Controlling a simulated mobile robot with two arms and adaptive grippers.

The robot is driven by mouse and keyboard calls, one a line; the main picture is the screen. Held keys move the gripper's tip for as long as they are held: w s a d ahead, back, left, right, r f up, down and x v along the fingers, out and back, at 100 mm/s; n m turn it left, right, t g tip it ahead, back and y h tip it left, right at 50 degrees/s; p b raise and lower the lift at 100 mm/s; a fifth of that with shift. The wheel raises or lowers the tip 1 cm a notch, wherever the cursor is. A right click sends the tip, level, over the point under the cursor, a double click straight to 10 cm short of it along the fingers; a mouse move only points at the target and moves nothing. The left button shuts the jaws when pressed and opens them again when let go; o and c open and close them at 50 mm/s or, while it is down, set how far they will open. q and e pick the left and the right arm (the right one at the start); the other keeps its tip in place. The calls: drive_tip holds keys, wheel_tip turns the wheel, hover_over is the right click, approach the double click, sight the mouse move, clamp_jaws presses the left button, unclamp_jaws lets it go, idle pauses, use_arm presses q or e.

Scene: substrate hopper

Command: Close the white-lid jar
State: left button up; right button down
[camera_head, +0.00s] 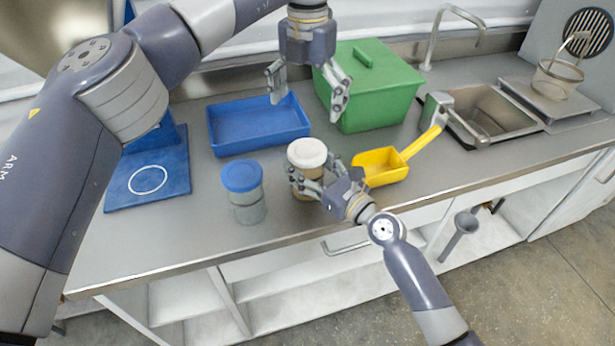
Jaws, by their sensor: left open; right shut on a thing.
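The white-lid jar (302,189) stands upright on the metal counter, with brownish contents showing below. Its white lid (307,152) sits on top; I cannot tell if it is seated fully. My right gripper (306,184) is shut around the jar's body from the front right and hides part of it. My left gripper (308,100) is open and empty, pointing down above and behind the jar, with its fingertips apart from the lid.
A blue-lid jar (245,202) stands just left. A blue tray (258,141) and a green box (385,108) are behind. A yellow scoop (382,167) lies to the right, near the sink (500,114). The counter's front edge (215,258) is close.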

drive_tip(key=shift+c, duration=1.6)
unclamp_jaws()
drive_tip(key=shift+s+d, duration=0.1)
drive_tip(key=v, duration=1.1)
drive_tip(key=shift+s+d, duration=0.25)
drive_tip(key=shift+s, duration=0.05)
drive_tip(key=shift+f, duration=0.1)
